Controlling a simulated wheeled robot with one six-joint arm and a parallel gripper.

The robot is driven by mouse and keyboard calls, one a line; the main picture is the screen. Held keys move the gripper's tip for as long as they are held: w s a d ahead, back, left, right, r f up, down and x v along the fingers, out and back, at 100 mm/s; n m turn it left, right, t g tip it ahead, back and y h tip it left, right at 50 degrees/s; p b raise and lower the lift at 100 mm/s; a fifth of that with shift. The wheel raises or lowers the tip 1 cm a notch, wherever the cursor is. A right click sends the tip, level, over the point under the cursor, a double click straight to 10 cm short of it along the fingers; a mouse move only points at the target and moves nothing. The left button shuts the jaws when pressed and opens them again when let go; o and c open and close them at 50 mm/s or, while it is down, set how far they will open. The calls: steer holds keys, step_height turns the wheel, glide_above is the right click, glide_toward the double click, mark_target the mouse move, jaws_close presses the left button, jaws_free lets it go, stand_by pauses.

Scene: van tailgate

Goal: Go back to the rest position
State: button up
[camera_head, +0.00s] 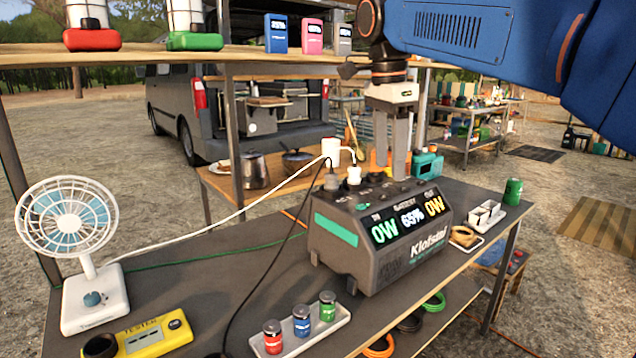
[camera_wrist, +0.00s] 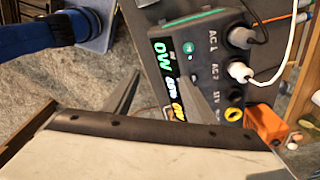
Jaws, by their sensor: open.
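My gripper (camera_head: 397,172) points down above the right rear part of the grey power station (camera_head: 340,262) in the head view. Its two fingers are apart with nothing seen between them; they also show spread in the wrist view (camera_wrist: 160,92). The power station's display (camera_head: 408,217) reads 0W, 69% and 0W. A white plug (camera_head: 353,175) and a dark plug (camera_head: 331,181) sit in its top; both show in the wrist view, the white one (camera_wrist: 239,72) at AC 2 and the dark one (camera_wrist: 242,37) at AC 1. Whether the fingertips touch the station is unclear.
A white fan (camera_head: 70,225) and a yellow tester (camera_head: 150,338) stand on the left of the dark table. A tray (camera_head: 300,340) with small cans is in front. A green can (camera_head: 513,191) is at the right. A shelf (camera_head: 130,57) crosses above, near my arm.

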steer(key=s+d+f+n+t, duration=0.1)
steer(key=s+d+f+n, duration=0.4)
steer(key=s+f, duration=0.3)
steer(key=s+d+f+n+t, duration=0.1)
steer(key=s+d+f+n, duration=0.4)
steer(key=f, duration=0.7)
steer(key=s+d+f+n+t+y, duration=0.1)
steer(key=s+d+f+n, duration=0.4)
steer(key=s+f, duration=0.5)
steer(key=shift+s+f+t, duration=0.25)
steer(key=shift+s+t, duration=0.05)
steer(key=shift+t, duration=0.3)
steer(key=shift+c, duration=0.6)
